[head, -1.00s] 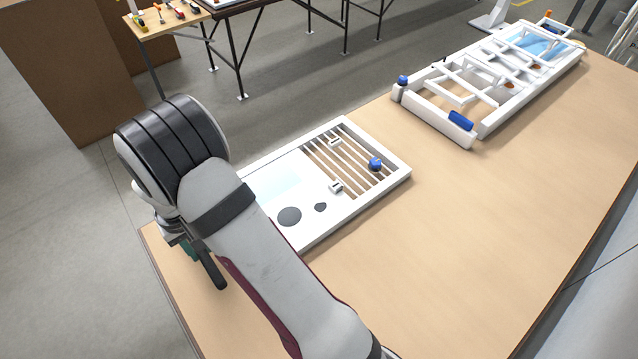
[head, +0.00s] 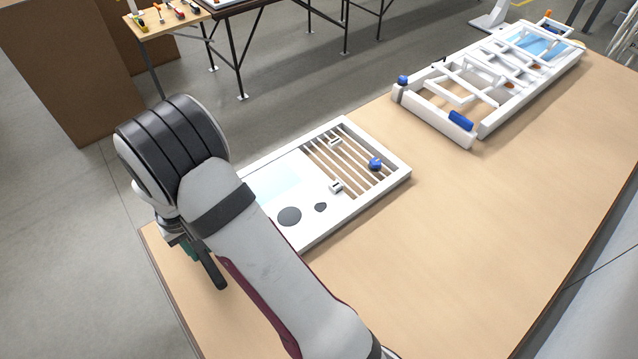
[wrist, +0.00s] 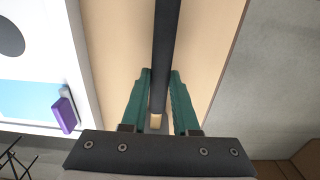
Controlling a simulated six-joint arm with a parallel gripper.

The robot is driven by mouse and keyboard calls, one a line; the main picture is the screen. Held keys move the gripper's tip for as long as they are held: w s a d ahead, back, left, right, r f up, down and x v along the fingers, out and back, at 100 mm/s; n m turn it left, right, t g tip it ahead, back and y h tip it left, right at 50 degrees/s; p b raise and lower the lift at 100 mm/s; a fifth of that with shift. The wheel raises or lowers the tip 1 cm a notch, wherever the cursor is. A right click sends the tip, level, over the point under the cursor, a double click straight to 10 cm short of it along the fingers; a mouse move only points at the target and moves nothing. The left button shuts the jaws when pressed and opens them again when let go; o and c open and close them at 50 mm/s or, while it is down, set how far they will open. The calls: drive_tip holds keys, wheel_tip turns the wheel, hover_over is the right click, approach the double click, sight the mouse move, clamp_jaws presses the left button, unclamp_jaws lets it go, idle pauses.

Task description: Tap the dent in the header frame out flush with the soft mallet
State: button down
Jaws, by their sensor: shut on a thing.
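My gripper (wrist: 160,73) has green fingers closed on a long dark bar (wrist: 167,40), which looks like the mallet's handle. A pale tan end shows between the fingers. The mallet's head cannot be made out. In the head view the dark bar (head: 211,268) sticks out below my wrist, near the bench's left corner, and my arm hides most of the gripper. A white frame (head: 382,187) with a panel and slats lies flat just right of my wrist; it may be the header frame. Its edge shows left of the gripper in the wrist view (wrist: 84,75). I cannot make out the dent.
The near frame carries a blue knob (head: 375,163), small white clips and dark round spots (head: 290,216). A second white frame assembly (head: 440,125) lies farther back on the wooden bench (head: 470,230). The bench's front right is clear.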

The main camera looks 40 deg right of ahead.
drive_tip(key=shift+r, duration=0.1)
drive_tip(key=shift+r, duration=1.2)
drive_tip(key=shift+r, duration=1.25)
